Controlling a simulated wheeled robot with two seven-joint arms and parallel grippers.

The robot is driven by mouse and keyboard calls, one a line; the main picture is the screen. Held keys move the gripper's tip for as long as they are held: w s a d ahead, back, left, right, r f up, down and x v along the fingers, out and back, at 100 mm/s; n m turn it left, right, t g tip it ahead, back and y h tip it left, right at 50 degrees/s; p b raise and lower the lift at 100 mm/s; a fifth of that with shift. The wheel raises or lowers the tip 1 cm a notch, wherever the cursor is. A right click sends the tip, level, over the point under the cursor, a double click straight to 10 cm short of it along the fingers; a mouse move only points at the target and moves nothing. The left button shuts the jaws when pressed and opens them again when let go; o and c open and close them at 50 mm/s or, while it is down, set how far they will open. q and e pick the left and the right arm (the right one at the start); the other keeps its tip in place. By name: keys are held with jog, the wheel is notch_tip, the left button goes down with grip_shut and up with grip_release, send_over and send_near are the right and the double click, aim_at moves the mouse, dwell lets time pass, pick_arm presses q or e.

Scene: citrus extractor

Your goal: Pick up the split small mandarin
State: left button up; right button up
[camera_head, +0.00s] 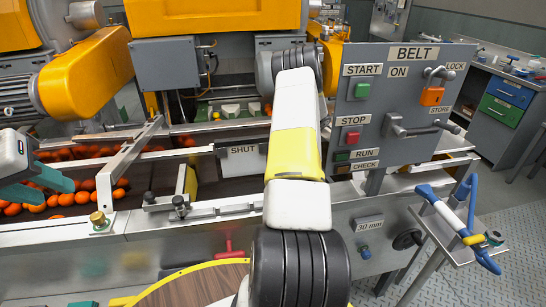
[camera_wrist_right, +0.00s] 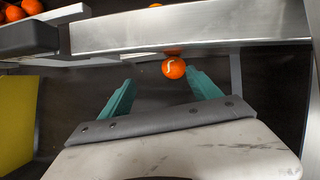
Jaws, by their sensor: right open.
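In the right wrist view, a small orange mandarin (camera_wrist_right: 174,68) with a pale curved split mark lies on a dark surface, just below a steel rail. My right gripper (camera_wrist_right: 160,80) is open and empty. The mandarin is just beyond its teal fingertips, closer to the right-hand finger in the picture; I cannot tell whether they touch. In the head view my right arm fills the middle, and its gripper and this mandarin are hidden. My left gripper (camera_head: 45,185) is at the left edge, open and empty, in front of the oranges.
The steel rail (camera_wrist_right: 190,27) crosses just beyond the mandarin, with parts of other oranges behind it. A yellow plate (camera_wrist_right: 18,120) stands at left. In the head view, many oranges (camera_head: 62,198) lie at left, and a control panel (camera_head: 400,85) stands right of my arm.

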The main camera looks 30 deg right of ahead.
jog(key=shift+m, duration=0.6)
jog(key=f, duration=0.3)
jog(key=w+d+f, duration=0.1)
jog(key=f, duration=0.2)
jog(key=w+d+f, duration=0.1)
jog(key=f, duration=0.2)
jog(key=shift+f, duration=0.1)
jog(key=shift+w+f, duration=0.25)
jog(key=shift+f, duration=0.2)
jog(key=c, duration=1.5)
jog(key=shift+o, duration=0.2)
jog(key=shift+r, duration=0.1)
